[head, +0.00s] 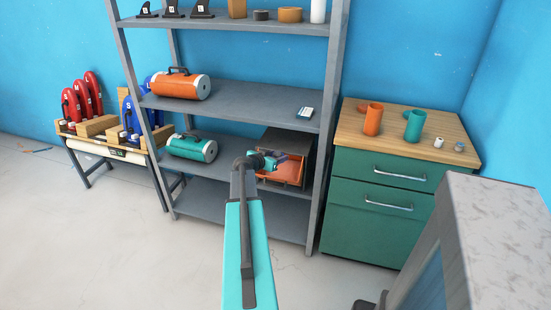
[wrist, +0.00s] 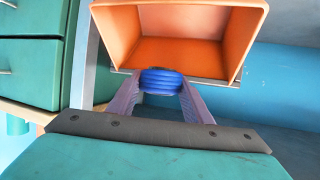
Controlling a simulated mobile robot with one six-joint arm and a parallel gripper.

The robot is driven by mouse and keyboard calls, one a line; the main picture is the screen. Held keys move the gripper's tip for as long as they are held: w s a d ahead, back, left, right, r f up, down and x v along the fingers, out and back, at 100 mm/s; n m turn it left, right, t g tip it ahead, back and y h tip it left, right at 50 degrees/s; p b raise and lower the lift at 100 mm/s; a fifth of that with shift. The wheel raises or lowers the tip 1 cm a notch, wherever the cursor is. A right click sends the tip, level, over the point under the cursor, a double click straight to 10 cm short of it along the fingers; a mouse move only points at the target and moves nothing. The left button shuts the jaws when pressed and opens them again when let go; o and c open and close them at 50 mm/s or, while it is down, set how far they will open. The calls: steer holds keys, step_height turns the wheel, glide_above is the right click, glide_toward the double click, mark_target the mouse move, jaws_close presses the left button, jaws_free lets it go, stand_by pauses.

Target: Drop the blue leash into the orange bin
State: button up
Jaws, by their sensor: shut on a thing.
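The blue leash (wrist: 161,79) is a coiled bundle held between the two grey-purple fingers of my gripper (wrist: 160,92). The orange bin (wrist: 190,53) is open toward the wrist camera, and the leash overlaps the edge of its opening in that view. I cannot tell whether the leash is inside the bin or just in front of it. In the head view the bin (head: 290,174) sits within a dark housing on a lower shelf, with my gripper (head: 269,161) at its front. The leash is too small to make out clearly there.
Grey shelf posts and the board above (head: 230,104) surround the bin closely. Orange and teal cylinders lie on the shelves to the left. A green drawer cabinet (head: 372,217) stands right of the shelf. The floor in front is clear.

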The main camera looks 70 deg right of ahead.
steer(key=o, duration=1.2)
steer(key=shift+c, duration=0.2)
steer(key=shift+a, duration=0.15)
steer(key=b+v, duration=0.2)
steer(key=v, duration=1.1)
steer(key=shift+a, duration=0.25)
steer(key=shift+w+r, duration=0.1)
steer(key=shift+w, duration=0.1)
